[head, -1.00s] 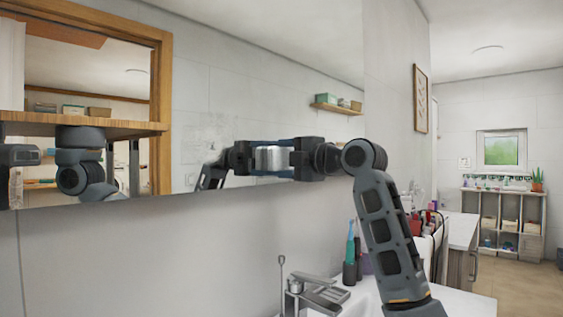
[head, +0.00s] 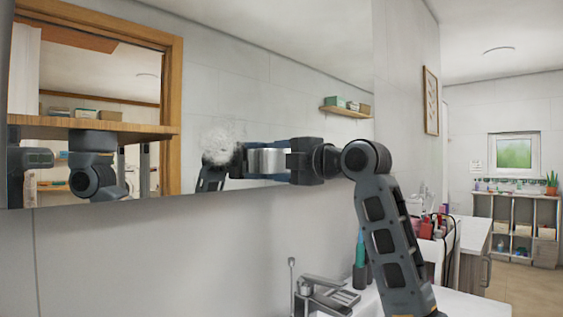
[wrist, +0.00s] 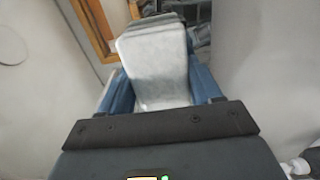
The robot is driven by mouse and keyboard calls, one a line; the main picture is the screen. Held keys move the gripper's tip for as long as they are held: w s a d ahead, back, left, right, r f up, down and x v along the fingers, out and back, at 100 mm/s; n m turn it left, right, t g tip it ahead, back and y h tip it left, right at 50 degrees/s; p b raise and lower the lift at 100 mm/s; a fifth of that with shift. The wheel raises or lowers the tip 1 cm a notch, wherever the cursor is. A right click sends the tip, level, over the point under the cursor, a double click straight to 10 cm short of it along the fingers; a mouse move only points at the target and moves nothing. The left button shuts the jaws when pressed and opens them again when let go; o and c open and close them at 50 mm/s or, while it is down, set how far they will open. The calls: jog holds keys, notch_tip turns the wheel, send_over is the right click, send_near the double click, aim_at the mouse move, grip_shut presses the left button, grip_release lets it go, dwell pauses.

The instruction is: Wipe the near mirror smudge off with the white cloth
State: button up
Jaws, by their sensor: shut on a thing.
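The white cloth (head: 263,161) is a pale folded pad held between the blue fingers of my gripper (head: 273,160). In the wrist view the cloth (wrist: 157,65) fills the space between both fingers and extends past them. My gripper points left at the wall mirror (head: 285,95), close to its lower edge, and meets its own reflection there. Whether the cloth touches the glass I cannot tell. A cloudy whitish smudge (head: 220,143) shows on the mirror, just left of and slightly above the cloth. The reflected arm lies partly behind it. I cannot make out a second smudge.
Below the mirror are a tap (head: 325,295) and a basin. A teal toothbrush in a dark holder (head: 360,272) stands behind the tap, close to my arm. A cart with bottles (head: 435,230) is farther right. The wall under the mirror is bare.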

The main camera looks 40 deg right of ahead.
jog(key=shift+s+d+r+b, duration=0.1)
jog(key=shift+s+d+b, duration=0.15)
jog(key=shift+s, duration=1.05)
jog(key=shift+s+d+b, duration=0.1)
jog(key=shift+s+d, duration=0.15)
jog(key=shift+s, duration=1.05)
jog(key=s, duration=0.3)
jog(key=shift+b, duration=0.3)
